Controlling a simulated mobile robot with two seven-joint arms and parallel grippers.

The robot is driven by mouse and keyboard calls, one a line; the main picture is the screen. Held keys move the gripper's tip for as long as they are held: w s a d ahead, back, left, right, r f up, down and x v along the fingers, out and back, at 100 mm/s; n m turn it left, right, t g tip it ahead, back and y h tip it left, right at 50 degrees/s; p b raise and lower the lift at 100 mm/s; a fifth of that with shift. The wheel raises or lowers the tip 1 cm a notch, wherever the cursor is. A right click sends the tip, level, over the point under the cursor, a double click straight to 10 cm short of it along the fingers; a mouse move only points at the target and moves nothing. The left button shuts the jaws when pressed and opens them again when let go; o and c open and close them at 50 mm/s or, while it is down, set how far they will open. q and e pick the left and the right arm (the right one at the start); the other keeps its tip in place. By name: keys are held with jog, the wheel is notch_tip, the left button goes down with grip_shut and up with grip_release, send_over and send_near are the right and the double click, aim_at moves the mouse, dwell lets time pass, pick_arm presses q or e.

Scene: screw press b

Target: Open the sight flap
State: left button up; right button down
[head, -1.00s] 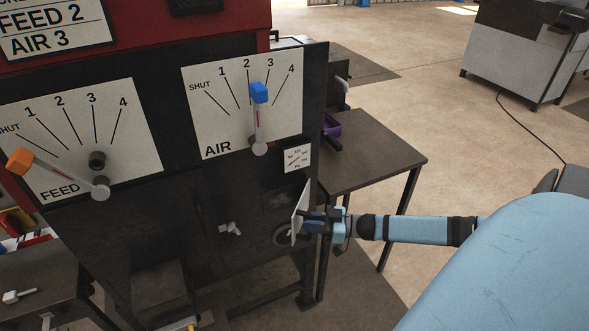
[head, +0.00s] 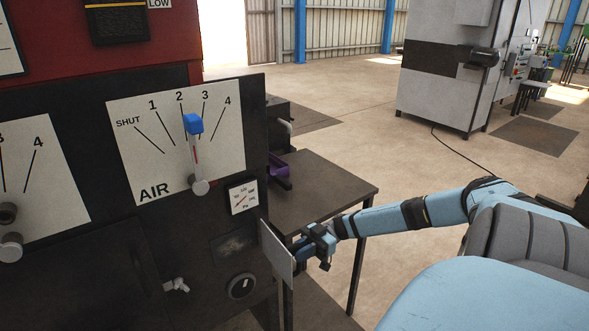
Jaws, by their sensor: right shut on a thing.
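The sight flap (head: 277,252) is a thin grey plate standing out from the black front panel, near its right edge. It is swung away from a dark sight window (head: 236,242), which shows uncovered to its left. My right gripper (head: 304,249) is at the right side of the flap and shut on it; the flap hides part of the fingers. I cannot clearly see the hinge. My left gripper is not in view.
The AIR lever with a blue knob (head: 193,124) stands between 2 and 3. A small gauge (head: 243,196) sits above the window, a round knob (head: 242,286) below it. A dark side table (head: 325,188) stands behind my right arm. A grey cabinet (head: 430,95) is far back; open floor lies between.

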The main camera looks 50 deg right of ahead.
jog(key=shift+d, duration=0.2)
dwell(0.3)
jog(key=c, duration=1.1)
grip_release()
jog(key=b+v, duration=0.2)
jog(key=v, duration=1.2)
jog(key=shift+w, duration=0.1)
